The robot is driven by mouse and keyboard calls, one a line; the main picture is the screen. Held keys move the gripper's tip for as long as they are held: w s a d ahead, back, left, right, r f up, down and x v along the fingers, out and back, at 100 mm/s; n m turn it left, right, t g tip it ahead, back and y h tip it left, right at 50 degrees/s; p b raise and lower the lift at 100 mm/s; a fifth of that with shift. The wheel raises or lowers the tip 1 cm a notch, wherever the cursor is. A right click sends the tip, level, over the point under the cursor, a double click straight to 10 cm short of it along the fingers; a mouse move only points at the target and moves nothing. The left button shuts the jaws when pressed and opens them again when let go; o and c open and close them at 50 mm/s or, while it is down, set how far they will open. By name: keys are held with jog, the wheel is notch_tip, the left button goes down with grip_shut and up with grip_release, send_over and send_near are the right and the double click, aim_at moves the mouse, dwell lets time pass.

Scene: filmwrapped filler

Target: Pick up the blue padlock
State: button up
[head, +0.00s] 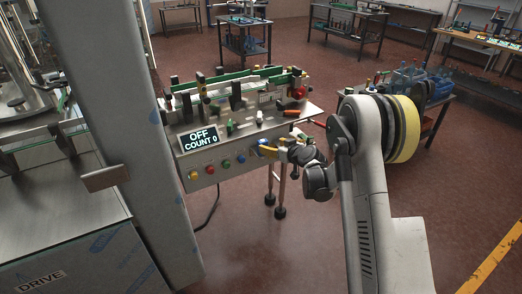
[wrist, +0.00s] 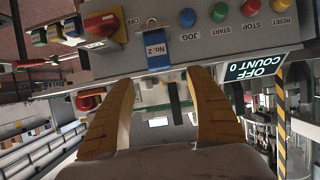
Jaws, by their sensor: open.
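In the wrist view, the blue padlock (wrist: 157,54) has a metal shackle and a white "No. 2" label. It is at the grey control panel (wrist: 130,62), between the blue JOG button and a red-and-yellow switch. Whether its shackle is hooked on anything is unclear. My gripper (wrist: 162,77) is open, with its two yellow fingers on either side of the padlock's line and their tips just short of it. Nothing is between the fingers. In the head view, my gripper (head: 272,152) is at the right end of the panel front, and the padlock is hard to make out.
A lit display (head: 199,138) reads OFF, COUNT 0. Several coloured buttons (head: 210,169) line the panel front. A screwdriver with an orange handle (head: 291,113) lies on the machine top. A large grey column (head: 120,130) stands at left. The floor (head: 300,250) in front is clear.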

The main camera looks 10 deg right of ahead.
aim_at(264, 142)
jog(key=b+x, duration=0.2)
jog(key=x, duration=0.7)
jog(key=shift+f+b, duration=0.1)
jog(key=shift+b, duration=0.2)
jog(key=c, duration=1.4)
